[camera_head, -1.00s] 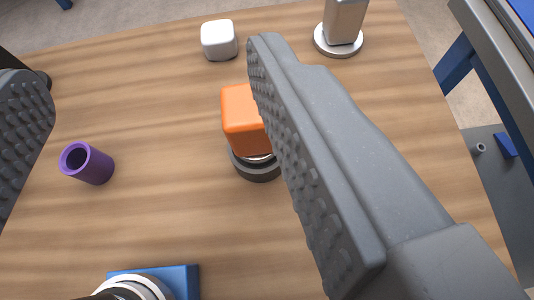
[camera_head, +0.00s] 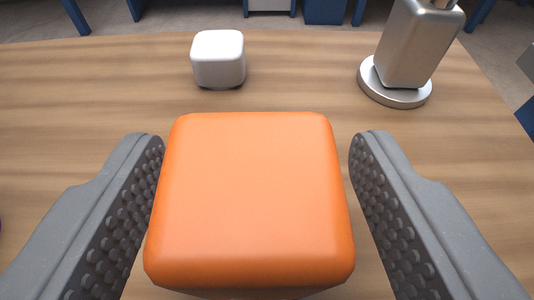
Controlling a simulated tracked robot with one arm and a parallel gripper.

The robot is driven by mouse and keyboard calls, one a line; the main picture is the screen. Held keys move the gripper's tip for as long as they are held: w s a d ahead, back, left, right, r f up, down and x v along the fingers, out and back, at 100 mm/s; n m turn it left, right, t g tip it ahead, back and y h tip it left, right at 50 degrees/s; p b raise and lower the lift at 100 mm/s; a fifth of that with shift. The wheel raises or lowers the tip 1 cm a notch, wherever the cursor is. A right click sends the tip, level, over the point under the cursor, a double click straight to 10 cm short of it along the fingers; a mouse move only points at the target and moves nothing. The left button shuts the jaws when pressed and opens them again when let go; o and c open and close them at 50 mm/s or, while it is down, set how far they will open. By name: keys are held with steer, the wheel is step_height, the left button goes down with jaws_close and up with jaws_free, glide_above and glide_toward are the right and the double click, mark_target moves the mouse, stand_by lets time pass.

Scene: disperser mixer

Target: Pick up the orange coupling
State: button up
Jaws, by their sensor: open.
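The orange coupling (camera_head: 250,195) shows as a large rounded block in the middle of the view, close to the camera. My gripper (camera_head: 258,150) is open, with one grey studded finger on each side of the coupling. A narrow gap shows between the coupling and the right finger; the left finger is very close to its side, and I cannot tell whether it touches. The coupling's lower part and whatever it stands on are hidden beneath its block.
A white rounded cube (camera_head: 218,58) stands on the wooden table (camera_head: 90,85) beyond the coupling. A metal block on a round silver base (camera_head: 395,88) stands at the back right. A purple edge shows at the far left. The table between is clear.

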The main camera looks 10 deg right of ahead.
steer(key=shift+x, duration=0.9)
steer(key=c, duration=1.2)
